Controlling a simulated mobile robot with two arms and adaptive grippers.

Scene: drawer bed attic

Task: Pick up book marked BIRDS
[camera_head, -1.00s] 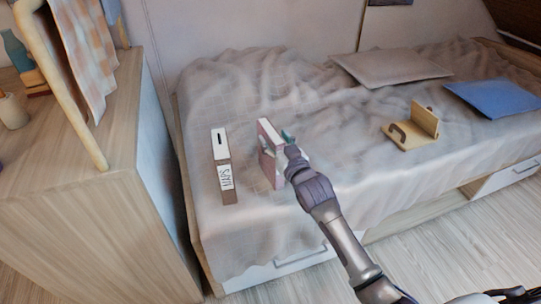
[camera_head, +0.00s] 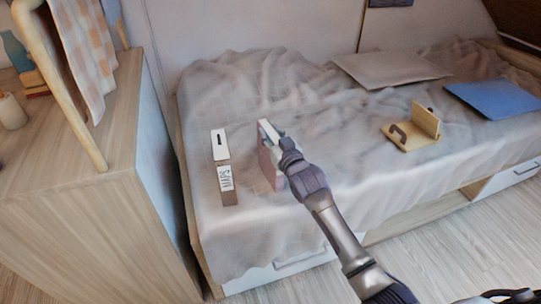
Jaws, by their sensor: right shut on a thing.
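A pinkish book (camera_head: 266,163) stands upright on the bed, partly hidden behind my right gripper. Its cover lettering cannot be read, so I cannot tell if it is the one marked BIRDS. My right gripper (camera_head: 272,134) is shut on the top part of this book. The fingertips are largely hidden by the wrist. To its left are a book marked MAPS (camera_head: 228,184) and, just behind that, a white-faced block or book with a dark mark (camera_head: 220,145). My left gripper is not in view.
The bed has a rumpled grey cover (camera_head: 330,130). A wooden bookend-like holder (camera_head: 412,134), a grey pillow (camera_head: 392,68) and a blue cushion (camera_head: 495,98) lie to the right. A wooden cabinet (camera_head: 75,200) stands close on the left.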

